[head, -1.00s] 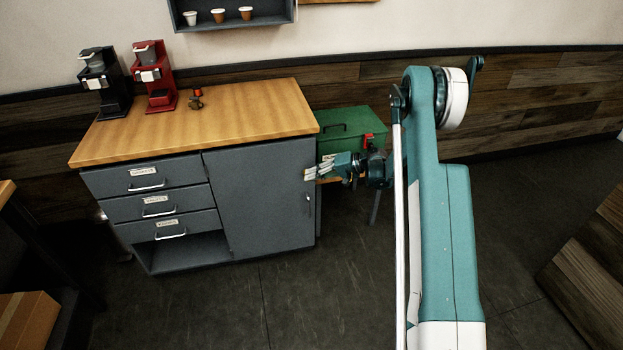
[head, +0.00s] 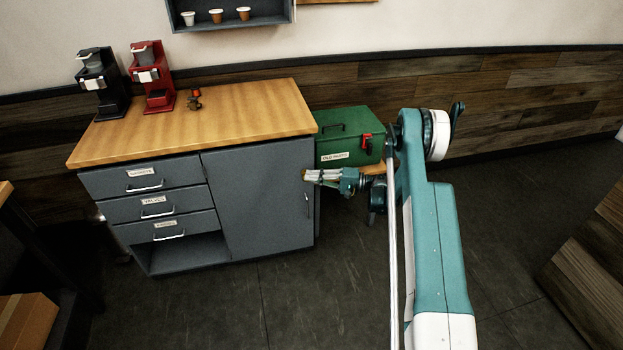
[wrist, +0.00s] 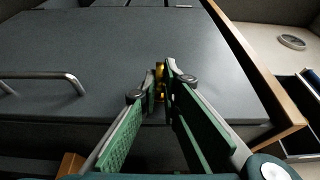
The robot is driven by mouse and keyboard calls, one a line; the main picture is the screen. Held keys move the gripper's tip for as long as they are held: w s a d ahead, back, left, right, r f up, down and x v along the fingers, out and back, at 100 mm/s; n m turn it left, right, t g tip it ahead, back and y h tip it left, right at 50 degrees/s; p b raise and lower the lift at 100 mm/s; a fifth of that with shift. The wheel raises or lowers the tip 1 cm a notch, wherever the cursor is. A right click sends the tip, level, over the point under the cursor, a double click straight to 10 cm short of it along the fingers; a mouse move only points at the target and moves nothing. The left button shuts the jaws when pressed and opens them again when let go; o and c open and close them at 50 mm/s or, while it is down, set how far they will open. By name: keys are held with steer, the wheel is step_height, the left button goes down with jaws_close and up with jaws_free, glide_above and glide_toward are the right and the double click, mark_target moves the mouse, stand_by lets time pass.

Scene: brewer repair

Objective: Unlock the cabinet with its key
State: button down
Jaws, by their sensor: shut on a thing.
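The grey cabinet door (head: 258,195) fills the right half of the counter unit and is shut. My gripper (head: 312,176) is at the door's upper right, just above its vertical handle (head: 307,204). In the wrist view my gripper (wrist: 161,88) has its fingertips together on a small brass-coloured piece, apparently the key (wrist: 160,77). The piece is at the face of the cabinet door (wrist: 110,50), beside the metal handle (wrist: 45,79). The fingers hide most of it, so I cannot tell how far it sits in the lock.
Drawers (head: 150,205) are left of the door. Coffee machines (head: 152,80) stand on the wooden top (head: 215,115). The floor in front is clear.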

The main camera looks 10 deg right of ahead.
stand_by(0.4)
steer(key=c, duration=2.6)
jaws_free()
steer(key=shift+a, duration=0.1)
steer(key=shift+o, duration=0.2)
steer(key=shift+d, duration=0.2)
steer(key=v, duration=1.1)
steer(key=shift+s+d, duration=0.2)
steer(key=shift+d, duration=0.1)
steer(key=shift+f, duration=0.15)
